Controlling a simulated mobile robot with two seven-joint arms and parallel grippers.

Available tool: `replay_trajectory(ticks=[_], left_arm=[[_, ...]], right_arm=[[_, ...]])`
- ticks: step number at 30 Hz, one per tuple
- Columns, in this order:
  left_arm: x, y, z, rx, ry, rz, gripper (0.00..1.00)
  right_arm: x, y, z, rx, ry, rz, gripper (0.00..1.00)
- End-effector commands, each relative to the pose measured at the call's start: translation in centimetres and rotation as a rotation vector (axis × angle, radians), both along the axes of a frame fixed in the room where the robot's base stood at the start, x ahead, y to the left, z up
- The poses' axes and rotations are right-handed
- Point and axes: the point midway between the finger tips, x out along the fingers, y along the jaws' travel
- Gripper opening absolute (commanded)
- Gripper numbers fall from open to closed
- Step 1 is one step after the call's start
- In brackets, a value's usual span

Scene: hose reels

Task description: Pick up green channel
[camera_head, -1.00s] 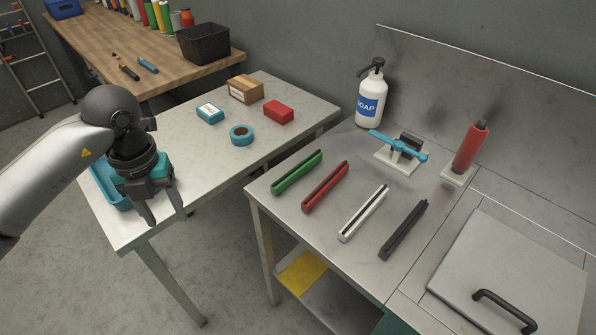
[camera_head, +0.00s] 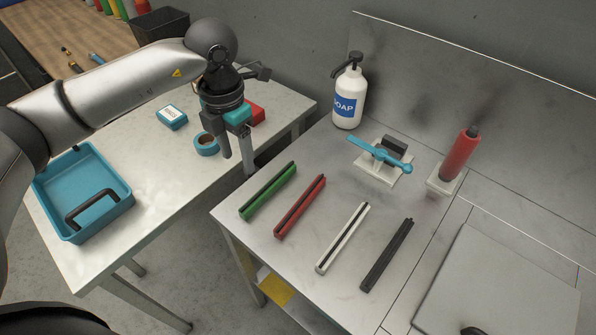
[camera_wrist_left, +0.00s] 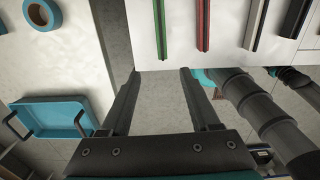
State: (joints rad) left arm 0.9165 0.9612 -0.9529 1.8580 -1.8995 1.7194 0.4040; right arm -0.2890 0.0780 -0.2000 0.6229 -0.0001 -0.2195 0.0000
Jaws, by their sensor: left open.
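The green channel (camera_head: 267,192) is a long slotted bar lying on the grey metal bench, leftmost of a row of channels. Its end also shows in the left wrist view (camera_wrist_left: 161,30), beyond my fingers. My left gripper (camera_head: 238,163) is open and empty, hanging fingers down above and behind the green channel in the head view. In the left wrist view its two fingers (camera_wrist_left: 158,95) are spread apart with nothing between them. My right gripper cannot be made out in the views.
Red (camera_head: 300,206), white (camera_head: 343,237) and black (camera_head: 387,255) channels lie to the right. A soap bottle (camera_head: 348,95), a blue-handled fixture (camera_head: 380,158) and a red cylinder (camera_head: 460,155) stand behind. A blue tray (camera_head: 82,190) and tape roll (camera_head: 206,145) sit on the left table.

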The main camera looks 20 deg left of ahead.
Motion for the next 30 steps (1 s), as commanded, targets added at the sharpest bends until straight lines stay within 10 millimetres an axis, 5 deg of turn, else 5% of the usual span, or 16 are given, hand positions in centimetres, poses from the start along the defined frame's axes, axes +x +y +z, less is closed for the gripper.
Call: replay_trajectory(ticks=[13,30], left_arm=[[-0.1,0.0,-8.0,0.002,0.006,-0.005,0.62],[0.4,-0.5,-14.3,0.002,0.005,-0.004,0.62]], right_arm=[[-1.7,-0.1,-0.5,-0.002,0.025,0.000,0.50],[-1.0,-0.2,-0.8,-0.002,0.016,0.000,0.50]])
